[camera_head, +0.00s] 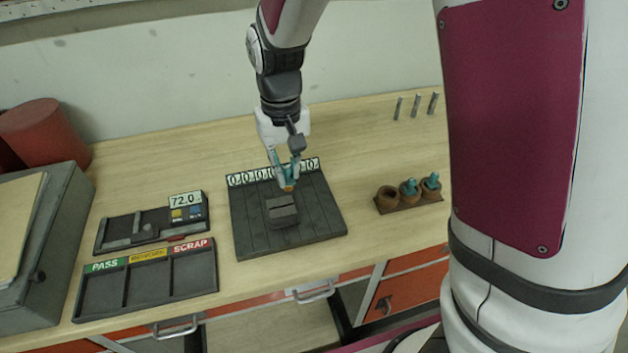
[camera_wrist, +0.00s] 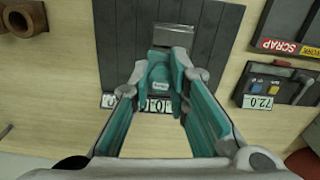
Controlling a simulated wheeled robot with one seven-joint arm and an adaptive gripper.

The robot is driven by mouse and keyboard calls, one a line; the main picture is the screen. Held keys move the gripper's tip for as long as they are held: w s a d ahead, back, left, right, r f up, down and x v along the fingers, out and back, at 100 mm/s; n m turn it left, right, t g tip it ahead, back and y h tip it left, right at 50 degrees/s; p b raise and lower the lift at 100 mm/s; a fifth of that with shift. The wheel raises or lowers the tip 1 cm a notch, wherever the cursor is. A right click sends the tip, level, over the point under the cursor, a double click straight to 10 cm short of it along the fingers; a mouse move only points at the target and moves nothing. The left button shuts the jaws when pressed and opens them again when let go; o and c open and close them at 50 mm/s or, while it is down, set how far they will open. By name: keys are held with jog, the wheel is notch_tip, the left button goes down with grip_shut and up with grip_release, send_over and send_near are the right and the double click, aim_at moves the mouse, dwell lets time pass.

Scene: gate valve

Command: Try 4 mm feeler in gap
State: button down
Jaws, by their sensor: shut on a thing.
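My gripper (camera_head: 287,177) is shut on a teal feeler (camera_wrist: 158,78), which shows between the finger pads in the wrist view with a small white label that I cannot read. The gripper points down over the back part of the dark slatted board (camera_head: 243,222). A dark grey block (camera_head: 282,212) with a groove across its top sits on this board, just in front of the fingertips. It also shows as a grey block beyond the fingertips in the wrist view (camera_wrist: 173,38). I cannot tell whether the feeler touches the block.
A rack of three brown cups (camera_head: 408,195) stands right; its left cup is empty, the others hold teal pieces. At left are a gauge reading 72.0 (camera_head: 185,200) and a PASS, REWORK, SCRAP tray (camera_head: 147,285). Three grey pins (camera_head: 416,106) stand at the back right.

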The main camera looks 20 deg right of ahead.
jog(key=shift+n, duration=0.6)
jog(key=shift+w+a+f+b, duration=0.1)
jog(key=shift+a+f+b, duration=0.25)
jog(key=shift+f, duration=0.45)
jog(key=shift+w+a+f+b, duration=0.15)
jog(key=shift+a+f+b, duration=0.2)
jog(key=shift+f, duration=0.5)
jog(key=shift+w+a+f+b, duration=0.1)
jog(key=shift+a+f+b, duration=0.15)
jog(key=shift+f+b, duration=0.4)
jog(key=shift+f+p, duration=0.25)
jog(key=shift+p, duration=0.3)
jog(key=shift+f+b, duration=0.4)
jog(key=shift+f, duration=1.2)
dwell(3.0)
